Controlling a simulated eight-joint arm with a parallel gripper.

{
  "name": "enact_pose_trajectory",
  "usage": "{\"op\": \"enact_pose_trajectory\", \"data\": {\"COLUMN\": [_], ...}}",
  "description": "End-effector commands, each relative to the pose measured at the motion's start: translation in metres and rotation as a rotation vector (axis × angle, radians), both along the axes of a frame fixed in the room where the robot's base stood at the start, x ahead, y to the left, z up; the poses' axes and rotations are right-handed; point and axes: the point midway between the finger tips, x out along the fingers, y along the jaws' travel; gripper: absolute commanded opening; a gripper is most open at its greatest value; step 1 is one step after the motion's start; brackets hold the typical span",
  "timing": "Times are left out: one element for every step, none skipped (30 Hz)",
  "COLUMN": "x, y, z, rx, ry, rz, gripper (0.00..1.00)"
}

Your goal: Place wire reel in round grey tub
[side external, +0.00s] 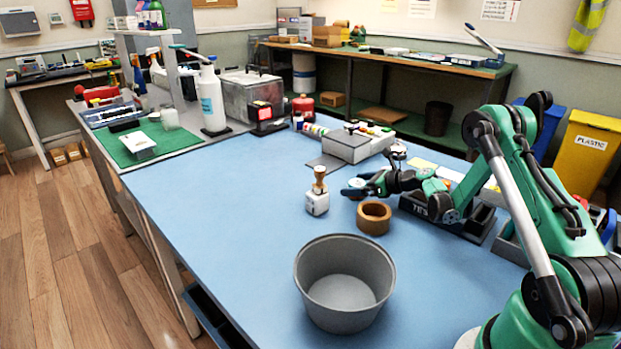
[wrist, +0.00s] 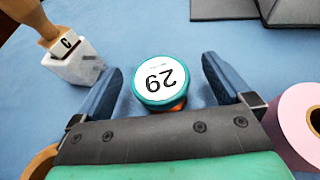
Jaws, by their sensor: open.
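The reel is mostly hidden by my gripper in the side view. The round grey tub (side external: 340,319) stands empty at the table's front, nearer the camera than my gripper.
A wooden-handled stamp (side external: 318,198) stands just left of my gripper. A brown tape roll (side external: 374,218) lies between my gripper and the tub. A pink roll (wrist: 298,128) is close to my right finger in the wrist view. A grey box (side external: 350,146) stands behind.

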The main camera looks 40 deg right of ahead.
Motion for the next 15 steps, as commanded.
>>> {"op": "enact_pose_trajectory", "data": {"x": [0.0014,0.0017,0.0018,0.0017,0.0017,0.0017,0.0017,0.0017,0.0016,0.0016,0.0015,0.0015,0.0015,0.0015,0.0015], "y": [0.0004,0.0004,0.0005,0.0004,0.0004,0.0004,0.0004,0.0004,0.0004,0.0004,0.0005,0.0005,0.0005,0.0005,0.0005], "z": [-0.0006,-0.0007,-0.0007,-0.0006,-0.0006,-0.0006,-0.0006,-0.0006,-0.0006,-0.0006,-0.0006,-0.0006,-0.0005,-0.0005,-0.0005], "rx": [0.0,0.0,0.0,-0.001,-0.001,-0.001,-0.001,-0.001,-0.001,-0.001,-0.001,-0.001,-0.002,-0.002,-0.002], "ry": [0.0,0.0,0.0,0.001,0.001,0.001,0.001,0.001,0.001,0.001,0.001,0.001,0.001,0.001,0.001], "rz": [0.0,0.0,0.0,0.0,0.0,0.0,0.0,0.0,0.0,0.0,0.0,0.0,0.001,0.001,0.001], "gripper": [0.97,0.97,0.97,0.97,0.97,0.97,0.97,0.92,0.8,0.72,0.63,0.52,0.43,0.35,0.23]}}
